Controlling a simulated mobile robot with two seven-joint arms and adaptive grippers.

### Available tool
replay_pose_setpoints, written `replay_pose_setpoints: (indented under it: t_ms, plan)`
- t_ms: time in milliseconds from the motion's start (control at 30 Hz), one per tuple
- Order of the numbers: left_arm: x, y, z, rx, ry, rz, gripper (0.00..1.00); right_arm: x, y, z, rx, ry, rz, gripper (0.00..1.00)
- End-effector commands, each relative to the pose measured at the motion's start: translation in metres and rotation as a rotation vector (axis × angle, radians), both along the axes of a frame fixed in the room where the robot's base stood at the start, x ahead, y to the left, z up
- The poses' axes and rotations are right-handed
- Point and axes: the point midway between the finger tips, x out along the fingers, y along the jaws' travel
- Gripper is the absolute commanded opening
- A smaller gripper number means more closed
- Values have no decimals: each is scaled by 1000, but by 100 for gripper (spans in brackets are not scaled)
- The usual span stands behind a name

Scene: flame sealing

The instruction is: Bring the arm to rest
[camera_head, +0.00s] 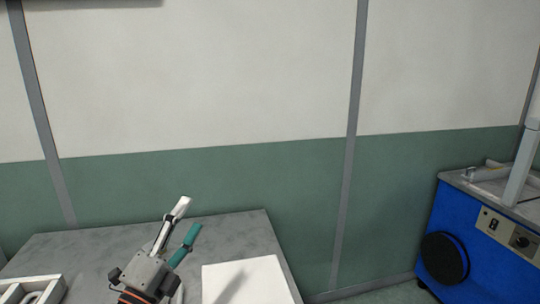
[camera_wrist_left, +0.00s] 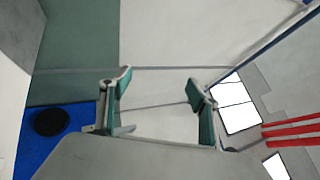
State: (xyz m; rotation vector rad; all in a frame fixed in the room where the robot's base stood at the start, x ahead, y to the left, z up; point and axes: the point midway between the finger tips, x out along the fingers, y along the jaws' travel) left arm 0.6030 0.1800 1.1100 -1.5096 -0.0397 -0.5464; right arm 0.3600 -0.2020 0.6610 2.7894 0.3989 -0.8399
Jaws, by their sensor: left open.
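My left gripper (camera_head: 186,217) is above the grey table (camera_head: 235,233) in the head view, its fingers pointing up and to the right. One finger shows its pale side and the other its teal pad. In the left wrist view the left gripper (camera_wrist_left: 161,88) shows its two teal-padded fingers spread apart with nothing between them. My right gripper is in neither view.
A white flat panel (camera_head: 255,282) lies at the table's front right. A white divided tray (camera_head: 58,290) stands at the front left. A blue cabinet (camera_head: 465,240) stands at the far right. A white and green wall (camera_head: 210,85) rises behind the table.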

Motion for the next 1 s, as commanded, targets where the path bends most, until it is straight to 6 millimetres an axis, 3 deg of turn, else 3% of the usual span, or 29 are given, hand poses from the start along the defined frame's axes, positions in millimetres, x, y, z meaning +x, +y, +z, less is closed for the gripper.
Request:
replay_pose_setpoints:
  t_ms: [200,300,433,700,1000]
  plan:
    - [-37,89,-107,-340,384,319,61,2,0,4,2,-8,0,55]
    - [-70,121,-159,-442,552,456,61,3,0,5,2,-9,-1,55]
    - [-117,148,-213,-528,738,599,61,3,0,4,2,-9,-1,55]
    - [-189,172,-271,-597,963,769,61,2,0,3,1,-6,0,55]
    - [-256,184,-307,-628,1139,898,61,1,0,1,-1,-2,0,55]
